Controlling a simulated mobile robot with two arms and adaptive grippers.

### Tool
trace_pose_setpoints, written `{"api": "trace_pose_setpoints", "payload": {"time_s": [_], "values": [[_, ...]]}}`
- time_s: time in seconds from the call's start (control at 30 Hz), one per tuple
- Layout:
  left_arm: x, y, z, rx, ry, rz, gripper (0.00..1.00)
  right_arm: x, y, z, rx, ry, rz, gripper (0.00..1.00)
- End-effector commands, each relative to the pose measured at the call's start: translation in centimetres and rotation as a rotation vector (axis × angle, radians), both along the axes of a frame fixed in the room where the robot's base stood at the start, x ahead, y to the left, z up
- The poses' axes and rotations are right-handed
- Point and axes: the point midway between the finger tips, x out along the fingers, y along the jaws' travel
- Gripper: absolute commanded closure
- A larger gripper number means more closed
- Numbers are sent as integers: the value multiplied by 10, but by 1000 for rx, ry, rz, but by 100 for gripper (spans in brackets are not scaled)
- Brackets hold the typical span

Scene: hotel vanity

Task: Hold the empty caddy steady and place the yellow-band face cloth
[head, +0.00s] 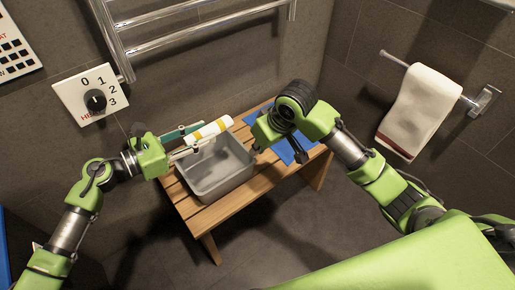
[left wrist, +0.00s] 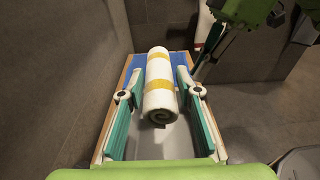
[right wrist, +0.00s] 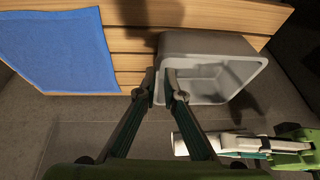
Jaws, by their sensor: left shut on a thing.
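The yellow-band face cloth (head: 209,130) is a white roll with yellow bands. My left gripper (head: 183,142) is shut on it and holds it above the caddy's back part. In the left wrist view, the roll (left wrist: 158,85) lies between the two fingers. The grey caddy (head: 217,181) stands on the wooden bench, and its visible inside looks empty.
The slatted wooden bench (head: 212,222) carries a blue cloth (head: 291,146) to the right of the caddy, partly behind my right arm. A towel rail (head: 190,35) and a numbered dial (head: 95,100) are on the wall. A white towel (head: 421,105) hangs at right.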

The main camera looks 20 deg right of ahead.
Motion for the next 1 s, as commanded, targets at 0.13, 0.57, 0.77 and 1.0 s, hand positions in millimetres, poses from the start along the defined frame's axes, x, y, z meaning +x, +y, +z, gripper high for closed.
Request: {"api": "trace_pose_setpoints", "payload": {"time_s": [0.13,0.57,0.77,1.0], "values": [[0,0,0,0,0,0,86,4,1,-7,-2,6,-3,92],[0,0,0,0,0,0,86,30,16,-78,-2,6,-3,92],[0,0,0,0,0,0,86,38,21,-101,-2,4,-2,92],[0,0,0,0,0,0,86,42,22,-109,-3,1,-1,92]]}}
